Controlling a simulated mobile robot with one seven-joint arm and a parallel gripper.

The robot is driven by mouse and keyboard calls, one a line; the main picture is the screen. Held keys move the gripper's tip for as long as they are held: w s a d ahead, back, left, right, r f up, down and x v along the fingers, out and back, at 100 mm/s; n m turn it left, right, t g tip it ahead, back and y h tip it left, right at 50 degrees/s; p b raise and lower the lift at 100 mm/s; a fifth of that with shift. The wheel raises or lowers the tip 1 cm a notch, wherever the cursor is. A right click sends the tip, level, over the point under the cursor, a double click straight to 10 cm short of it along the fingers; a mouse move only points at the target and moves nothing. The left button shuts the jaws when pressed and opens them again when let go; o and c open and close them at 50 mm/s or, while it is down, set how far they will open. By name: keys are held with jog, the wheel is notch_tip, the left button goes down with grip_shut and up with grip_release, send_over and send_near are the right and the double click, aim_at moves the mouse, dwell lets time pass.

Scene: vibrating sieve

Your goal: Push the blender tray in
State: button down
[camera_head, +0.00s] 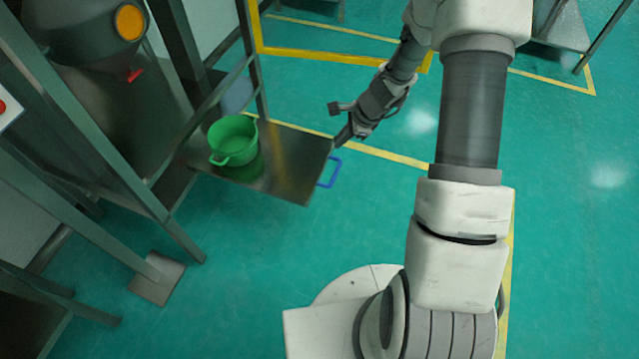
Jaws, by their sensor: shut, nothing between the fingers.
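The blender tray (290,187) is a flat metal sheet that sticks out to the right from the metal frame on the left. A blue handle (330,173) is on its right edge. A green two-handled pot (233,138) stands on the tray near the frame. My gripper (342,138) is shut and empty at the tray's far right corner, close to the edge and above the blue handle. I cannot tell whether the fingertips touch the tray.
The metal frame (98,148) has slanted posts and a foot plate (157,279) on the floor. A grey hopper (85,50) with an orange disc and red lever hangs at upper left.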

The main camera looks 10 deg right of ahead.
notch_tip(320, 180, down, 15)
jog(key=s+d+m+b, duration=0.2)
jog(key=m, duration=0.3)
jog(key=w+a+f+b, duration=0.2)
jog(key=w+a+f, duration=0.1)
jog(key=a+f, duration=0.4)
jog(key=shift+w+f+g, duration=0.3)
jog(key=shift+f+g, duration=0.1)
jog(key=shift+f, duration=0.7)
